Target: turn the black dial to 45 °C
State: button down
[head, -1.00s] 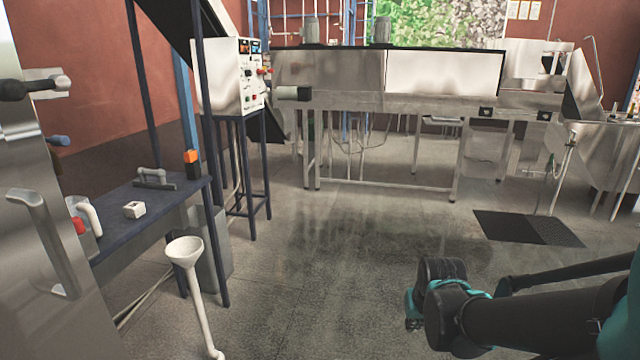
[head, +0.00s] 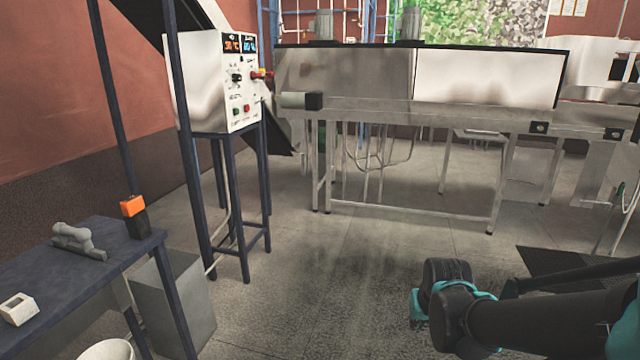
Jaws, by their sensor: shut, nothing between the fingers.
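The black dial (head: 237,77) is a small round knob on the white front of the control box (head: 241,95), left of centre in the head view. A red display (head: 231,43) sits above it and seems to read about 30 °C, though the digits are small. The dial's pointer is too small to read. My arm reaches in from the lower right, far from the box, and its black and teal joint shows. My gripper's fingers cannot be made out. Nothing of mine touches the dial.
A blue display (head: 249,43) and a red and yellow switch (head: 262,74) are near the dial. The box stands on a dark blue frame (head: 236,190). A dark table (head: 95,265) is at left, a grey bin (head: 175,300) beside it. A steel machine (head: 350,75) stands behind open floor.

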aim_at(236, 77)
jog(key=i+l+u, duration=0.1)
jog(key=i+u, duration=0.25)
jog(key=i, duration=0.15)
jog(key=i+l+u, duration=0.75)
jog(key=i, duration=0.15)
jog(key=j, duration=0.1)
